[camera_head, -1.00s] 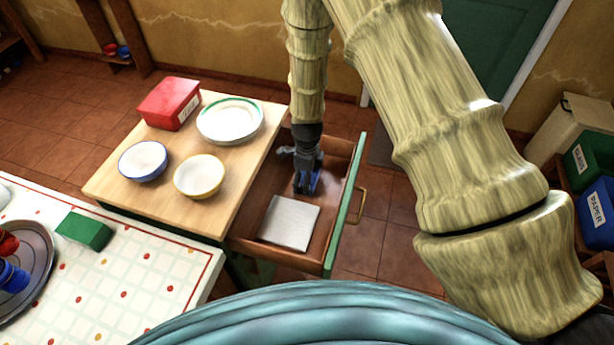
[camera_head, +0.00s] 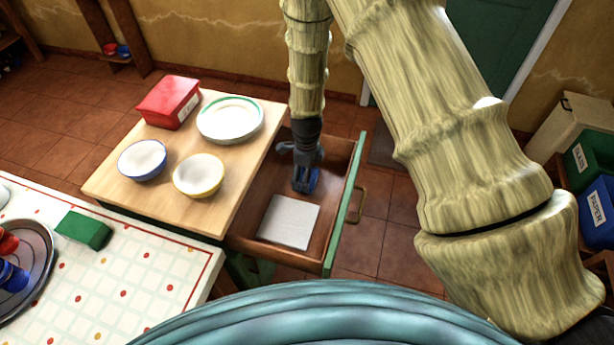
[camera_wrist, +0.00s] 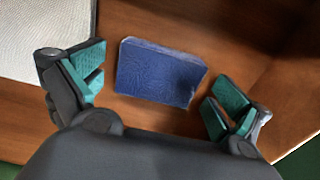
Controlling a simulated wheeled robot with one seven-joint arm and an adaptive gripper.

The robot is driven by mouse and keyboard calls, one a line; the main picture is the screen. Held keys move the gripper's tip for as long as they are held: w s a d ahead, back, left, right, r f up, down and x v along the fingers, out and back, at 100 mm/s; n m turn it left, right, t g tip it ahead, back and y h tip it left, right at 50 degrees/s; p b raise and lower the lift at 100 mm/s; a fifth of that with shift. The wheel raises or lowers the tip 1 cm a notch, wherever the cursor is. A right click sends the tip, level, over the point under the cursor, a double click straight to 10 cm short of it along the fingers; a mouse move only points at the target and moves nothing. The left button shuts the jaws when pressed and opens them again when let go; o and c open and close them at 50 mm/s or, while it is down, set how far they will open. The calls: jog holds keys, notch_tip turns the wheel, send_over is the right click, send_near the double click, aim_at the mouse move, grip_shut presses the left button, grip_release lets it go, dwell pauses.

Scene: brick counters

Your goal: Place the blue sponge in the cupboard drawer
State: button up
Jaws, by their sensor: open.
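The blue sponge (camera_wrist: 160,73) lies on the wooden floor of the open cupboard drawer (camera_head: 333,205). In the head view the sponge (camera_head: 312,180) shows just below my gripper (camera_head: 303,172), toward the far end of the drawer. In the wrist view my gripper (camera_wrist: 155,100) is open, with one teal-padded finger on each side of the sponge and gaps between the pads and the sponge. The sponge is not held.
A white square cloth or tile (camera_head: 289,221) lies in the drawer's near part. The wooden counter top (camera_head: 215,215) beside it holds a red box (camera_head: 168,103), a plate (camera_head: 230,120) and two bowls. A green sponge (camera_head: 84,230) lies on the tiled counter.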

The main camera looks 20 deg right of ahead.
notch_tip(320, 180, up, 11)
jog(key=b, duration=0.1)
dwell(0.5)
jog(key=shift+f, duration=0.1)
